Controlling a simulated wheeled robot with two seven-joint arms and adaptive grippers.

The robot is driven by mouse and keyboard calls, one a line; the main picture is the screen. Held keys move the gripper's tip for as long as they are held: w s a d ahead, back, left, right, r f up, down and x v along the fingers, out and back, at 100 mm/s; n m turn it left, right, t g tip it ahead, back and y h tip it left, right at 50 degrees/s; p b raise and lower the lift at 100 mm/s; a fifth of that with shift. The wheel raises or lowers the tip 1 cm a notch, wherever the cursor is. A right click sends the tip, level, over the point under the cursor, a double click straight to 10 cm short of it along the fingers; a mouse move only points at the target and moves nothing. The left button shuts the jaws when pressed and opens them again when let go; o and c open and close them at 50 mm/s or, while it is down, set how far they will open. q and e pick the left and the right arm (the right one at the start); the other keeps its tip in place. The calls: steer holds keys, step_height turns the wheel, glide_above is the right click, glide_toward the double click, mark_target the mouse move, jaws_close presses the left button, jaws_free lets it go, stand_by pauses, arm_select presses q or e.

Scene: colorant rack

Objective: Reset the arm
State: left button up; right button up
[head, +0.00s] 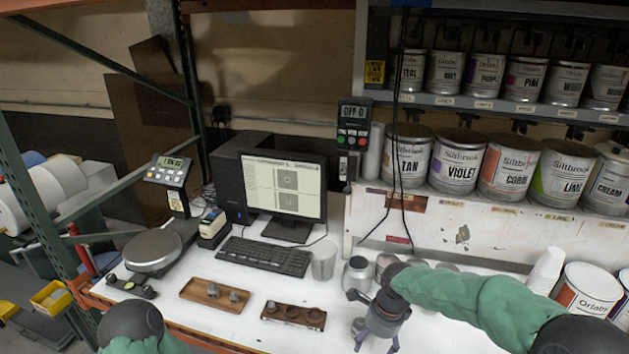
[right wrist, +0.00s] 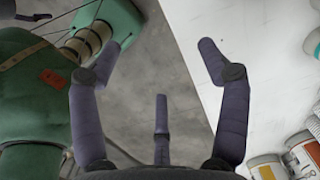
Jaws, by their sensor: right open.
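My right arm, in a green sleeve, reaches in from the right in the head view. My right gripper (head: 375,345) hangs over the front part of the white bench (head: 245,322), close to small metal containers. In the right wrist view my right gripper (right wrist: 168,55) is open, with its purple fingers spread and nothing between them. Grey floor and the white bench edge show beyond the fingers. My left arm shows only as a dark joint and green sleeve at the bottom left of the head view; its gripper is out of the picture.
A silver can (head: 357,272) stands beside my right gripper. A wooden tray (head: 200,292) and a dark holder (head: 292,314) lie at the front. A keyboard (head: 265,256), monitor (head: 285,188) and scale (head: 152,250) stand behind. Paint cans (head: 458,160) line the rack. White cups (head: 546,270) stand right.

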steer(key=s+a+f+n+y+b, duration=0.1)
steer(key=s+f+n+b, duration=0.3)
steer(key=f, duration=0.9)
steer(key=s+a+f+n+y+b, duration=0.1)
steer(key=s+a+f+n+b, duration=0.1)
steer(key=s+f+n+b, duration=0.2)
steer(key=s+a+f+n+b, duration=0.2)
steer(key=s+f+n, duration=0.7)
steer(key=f, duration=1.4)
steer(key=s+b, duration=0.2)
steer(key=s, duration=0.2)
steer(key=shift+s+y, duration=0.15)
steer(key=shift+y, duration=0.25)
